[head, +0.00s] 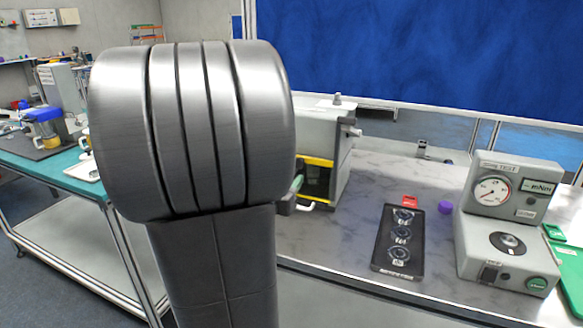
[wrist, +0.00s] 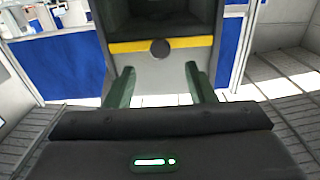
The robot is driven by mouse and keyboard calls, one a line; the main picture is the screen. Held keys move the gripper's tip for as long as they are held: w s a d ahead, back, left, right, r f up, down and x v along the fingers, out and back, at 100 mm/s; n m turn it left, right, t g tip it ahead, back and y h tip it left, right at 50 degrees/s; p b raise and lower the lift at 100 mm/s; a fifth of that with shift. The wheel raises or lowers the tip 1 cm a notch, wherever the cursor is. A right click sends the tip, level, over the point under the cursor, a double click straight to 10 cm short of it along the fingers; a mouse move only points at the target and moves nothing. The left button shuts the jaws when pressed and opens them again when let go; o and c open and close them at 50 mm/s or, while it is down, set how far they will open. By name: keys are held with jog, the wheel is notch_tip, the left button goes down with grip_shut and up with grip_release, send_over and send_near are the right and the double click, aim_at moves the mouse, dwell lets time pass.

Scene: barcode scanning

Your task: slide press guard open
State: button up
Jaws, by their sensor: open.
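The press (head: 325,125) is a grey box on the bench, partly hidden behind my arm in the head view. It also shows in the wrist view, with a dark opening (wrist: 160,18) facing my gripper. A yellow bar (wrist: 120,47), seemingly part of the guard, runs across below that opening. A dark round knob (wrist: 160,47) sits at its middle. My gripper (wrist: 160,68) is open and empty, its two green fingers spread either side of the knob's line. The knob shows between and beyond the fingertips; contact is not visible. In the head view my arm hides most of the gripper.
A black tray (head: 385,262) with several round parts lies on the marbled bench right of the press. A grey gauge tester (head: 510,210) stands farther right, with a purple cap (head: 445,207) nearby. A teal-topped bench (head: 75,172) is at left.

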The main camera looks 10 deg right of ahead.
jog(key=x, duration=0.7)
jog(key=shift+w+d, duration=0.2)
jog(key=shift+w, duration=0.15)
jog(key=shift+c, duration=0.4)
jog(key=shift+r, duration=0.1)
grip_shut()
